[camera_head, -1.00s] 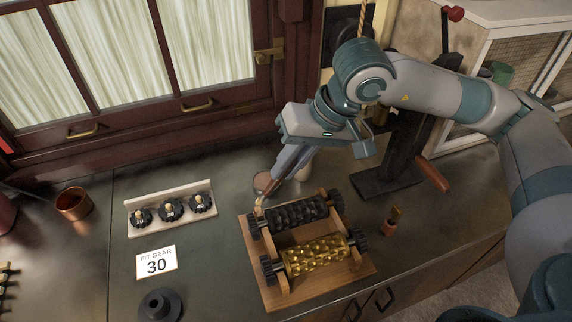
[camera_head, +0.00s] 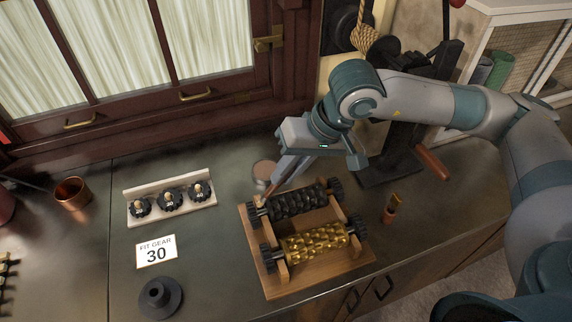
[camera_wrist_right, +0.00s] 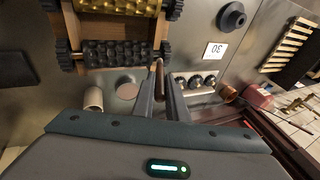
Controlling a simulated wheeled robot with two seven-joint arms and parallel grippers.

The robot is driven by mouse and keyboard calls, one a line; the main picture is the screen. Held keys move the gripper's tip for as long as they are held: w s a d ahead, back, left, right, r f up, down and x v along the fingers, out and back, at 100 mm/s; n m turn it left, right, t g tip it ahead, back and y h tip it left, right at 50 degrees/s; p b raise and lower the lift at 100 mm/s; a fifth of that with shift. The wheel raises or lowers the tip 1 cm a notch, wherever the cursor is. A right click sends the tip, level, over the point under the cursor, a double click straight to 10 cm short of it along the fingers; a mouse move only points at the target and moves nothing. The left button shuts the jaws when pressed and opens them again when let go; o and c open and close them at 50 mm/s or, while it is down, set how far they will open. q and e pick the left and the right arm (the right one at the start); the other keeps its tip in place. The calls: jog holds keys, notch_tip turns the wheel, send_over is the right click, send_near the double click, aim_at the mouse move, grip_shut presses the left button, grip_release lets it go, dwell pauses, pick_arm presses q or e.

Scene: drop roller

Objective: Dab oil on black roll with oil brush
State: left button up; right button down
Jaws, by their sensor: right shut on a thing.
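A black studded roll (camera_head: 298,203) lies across a wooden frame (camera_head: 262,278), behind a gold roll (camera_head: 314,241). Both also show at the top of the right wrist view, black (camera_wrist_right: 116,52) and gold (camera_wrist_right: 118,6). My right gripper (camera_head: 274,187) points down at the frame's back left corner, beside the left end of the black roll. In the right wrist view it (camera_wrist_right: 160,92) is shut on a thin brown rod, seemingly the oil brush (camera_wrist_right: 158,72). Its tip is hard to make out; I cannot tell if it touches the roll. My left gripper is not in view.
A small copper-coloured holder with a gold-topped piece (camera_head: 390,210) stands right of the frame. A rack of gears (camera_head: 171,203), a card marked 30 (camera_head: 156,252) and a dark cone (camera_head: 160,298) are on the left. A round disc (camera_head: 264,170) lies behind the frame. A black stand (camera_head: 388,172) is behind right.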

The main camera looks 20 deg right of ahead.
jog(key=shift+f, duration=0.35)
jog(key=shift+f+b, duration=0.5)
jog(key=shift+b, duration=0.35)
dwell(1.1)
jog(key=shift+r, duration=0.1)
dwell(0.9)
jog(key=shift+r+p, duration=0.6)
jog(key=shift+r, duration=2.8)
jog(key=shift+d, duration=0.1)
